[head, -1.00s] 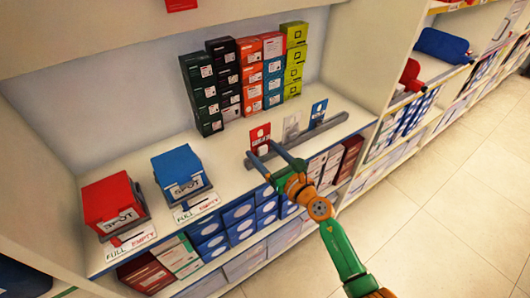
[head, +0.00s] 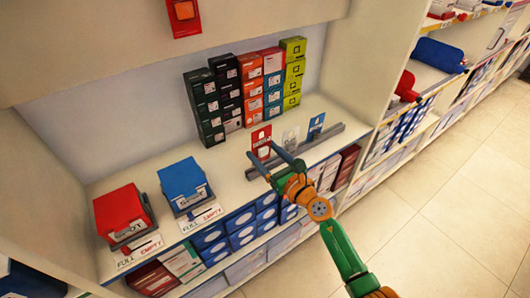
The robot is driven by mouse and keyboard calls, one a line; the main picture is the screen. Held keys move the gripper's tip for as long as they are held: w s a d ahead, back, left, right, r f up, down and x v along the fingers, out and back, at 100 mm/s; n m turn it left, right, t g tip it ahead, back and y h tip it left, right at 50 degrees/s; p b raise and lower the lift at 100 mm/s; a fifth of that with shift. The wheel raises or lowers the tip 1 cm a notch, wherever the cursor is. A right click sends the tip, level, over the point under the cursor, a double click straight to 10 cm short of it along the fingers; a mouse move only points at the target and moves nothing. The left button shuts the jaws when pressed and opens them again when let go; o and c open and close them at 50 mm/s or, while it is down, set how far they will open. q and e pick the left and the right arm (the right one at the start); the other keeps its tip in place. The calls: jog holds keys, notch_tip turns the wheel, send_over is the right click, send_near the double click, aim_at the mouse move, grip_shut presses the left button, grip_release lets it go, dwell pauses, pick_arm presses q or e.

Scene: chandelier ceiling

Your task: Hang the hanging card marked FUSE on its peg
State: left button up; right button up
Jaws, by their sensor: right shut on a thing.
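My right gripper (head: 262,150) is shut on a red card (head: 261,136) with white marks, near the left end of a grey rail (head: 334,132). The card is upright, its lower part between the fingers; its lettering is too small to read. A whitish card (head: 290,138) and a blue card (head: 316,124) stand in the rail to its right. A red plate (head: 184,13) with an orange square is on the upper panel, cut by the top edge. I cannot make out a peg or the word FUSE. My left gripper is not in view.
A red bin (head: 122,210) and a blue bin (head: 184,178) stand on the shelf at left, with FULL/EMPTY labels in front. Stacked boxes (head: 228,92) stand behind the rail. A side wall (head: 375,60) bounds the bay at right. The shelf between bins and rail is clear.

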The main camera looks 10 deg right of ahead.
jog(key=r+p+v, duration=0.1)
jog(key=v, duration=0.9)
jog(key=shift+r, duration=0.3)
dwell(0.5)
